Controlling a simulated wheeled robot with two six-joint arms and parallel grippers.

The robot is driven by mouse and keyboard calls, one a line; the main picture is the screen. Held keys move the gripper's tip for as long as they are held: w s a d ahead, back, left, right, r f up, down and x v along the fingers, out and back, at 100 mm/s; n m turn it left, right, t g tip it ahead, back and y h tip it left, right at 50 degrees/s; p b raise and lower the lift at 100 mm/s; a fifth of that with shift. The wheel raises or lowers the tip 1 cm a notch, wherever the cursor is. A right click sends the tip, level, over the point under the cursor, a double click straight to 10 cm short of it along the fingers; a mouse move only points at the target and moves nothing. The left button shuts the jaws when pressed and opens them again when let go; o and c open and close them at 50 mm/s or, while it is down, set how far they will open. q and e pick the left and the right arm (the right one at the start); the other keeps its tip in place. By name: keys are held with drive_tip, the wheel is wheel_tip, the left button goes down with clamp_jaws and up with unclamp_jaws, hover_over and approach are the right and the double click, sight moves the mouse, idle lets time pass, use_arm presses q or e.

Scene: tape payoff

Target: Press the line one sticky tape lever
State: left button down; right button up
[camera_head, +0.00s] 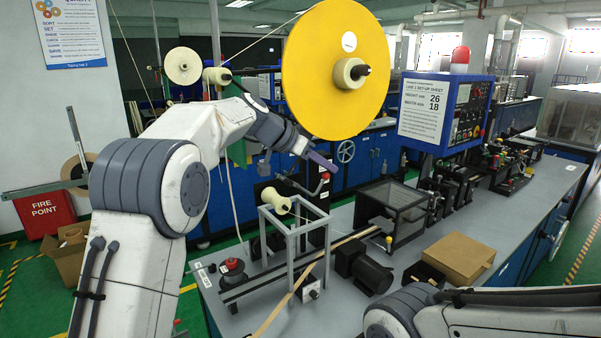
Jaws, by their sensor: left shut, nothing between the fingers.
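My left arm reaches in from the left, and its gripper (322,160) is shut and empty below the big yellow tape disc (310,75). A thin grey bent lever (312,191) with a reddish tip shows just below the gripper, above the bench frame. I cannot tell for sure whether it is the line one tape lever, or whether the fingers touch it. A pale tape roller (275,201) sits on the metal frame below. My right arm shows at the bottom right, with its gripper out of view.
The grey bench (345,318) carries a metal frame (296,246), a black motor (364,270) and a cardboard box (460,257). A blue control panel (445,110) with a set-up sheet stands behind. A red FIRE POINT box (44,212) is at left.

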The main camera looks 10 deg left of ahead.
idle(0.8)
use_arm(q)
drive_tip(key=s+a+b, duration=0.1)
drive_tip(key=s+a, duration=0.1)
drive_tip(key=a, duration=0.2)
drive_tip(key=s+a+r+b, duration=0.1)
drive_tip(key=s+a+b, duration=0.1)
drive_tip(key=a, duration=0.1)
drive_tip(key=s+a+b, duration=0.2)
drive_tip(key=s+a, duration=0.1)
drive_tip(key=a, duration=0.1)
drive_tip(key=shift+s+a+r, duration=0.1)
drive_tip(key=shift+a+r, duration=0.2)
drive_tip(key=shift+s+a+b, duration=0.25)
drive_tip(key=shift+a+b, duration=0.05)
drive_tip(key=s+d+f+n+g+y, duration=0.3)
drive_tip(key=s+d+f+g, duration=0.1)
drive_tip(key=s+d+f, duration=1)
drive_tip(key=s+a+f+y, duration=0.1)
drive_tip(key=s+f, duration=0.3)
drive_tip(key=s, duration=0.3)
drive_tip(key=s+a+f+g+y, duration=0.1)
drive_tip(key=s+a+f+y, duration=0.1)
drive_tip(key=s+f, duration=0.3)
drive_tip(key=s+a+f+y, duration=0.2)
drive_tip(key=s+f, duration=0.3)
drive_tip(key=s, duration=0.5)
drive_tip(key=shift+s+g, duration=0.3)
drive_tip(key=shift+g, duration=0.1)
